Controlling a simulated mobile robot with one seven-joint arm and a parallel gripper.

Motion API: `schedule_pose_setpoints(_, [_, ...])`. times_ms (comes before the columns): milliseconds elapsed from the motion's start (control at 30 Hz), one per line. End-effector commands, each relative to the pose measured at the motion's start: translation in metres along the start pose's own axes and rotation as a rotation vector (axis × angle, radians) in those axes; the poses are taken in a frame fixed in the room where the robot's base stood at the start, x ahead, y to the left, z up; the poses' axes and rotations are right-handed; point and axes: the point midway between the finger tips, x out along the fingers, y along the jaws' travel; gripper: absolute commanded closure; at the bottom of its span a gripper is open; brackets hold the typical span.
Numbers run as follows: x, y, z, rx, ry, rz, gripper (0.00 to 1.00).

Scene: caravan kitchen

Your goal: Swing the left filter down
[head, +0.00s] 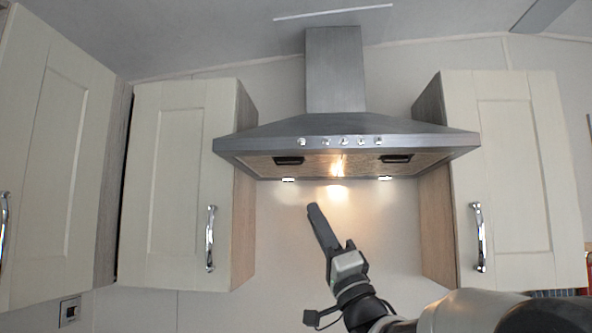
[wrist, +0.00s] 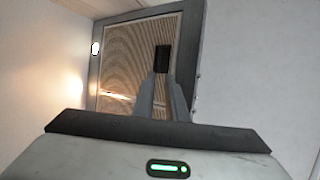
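The range hood (head: 345,128) hangs on the wall with two mesh filters in its underside. The left filter (head: 262,166) sits up in the hood, with a dark handle (head: 289,160). The right filter has a similar dark handle (head: 395,158). My gripper (head: 313,207) is below the hood, under the left filter's right part, apart from it and pointing up. In the wrist view, my fingers (wrist: 161,78) point towards a mesh filter (wrist: 128,50) with a dark handle (wrist: 162,58) just beyond the tips.
Wall cupboards flank the hood: a left one (head: 165,180) and a right one (head: 515,180), each with a metal handle. Two small lamps (head: 288,179) (head: 385,178) glow at the hood's rear edge. The wall space below the hood is clear around my gripper.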

Motion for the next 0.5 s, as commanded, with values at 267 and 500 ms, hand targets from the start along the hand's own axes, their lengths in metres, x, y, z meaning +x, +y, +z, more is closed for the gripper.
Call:
schedule_pose_setpoints(267, [0.061, -0.002, -0.001, -0.001, 0.001, -0.001, 0.87])
schedule_pose_setpoints(500, [0.113, -0.001, -0.001, 0.0, 0.001, 0.002, 0.87])
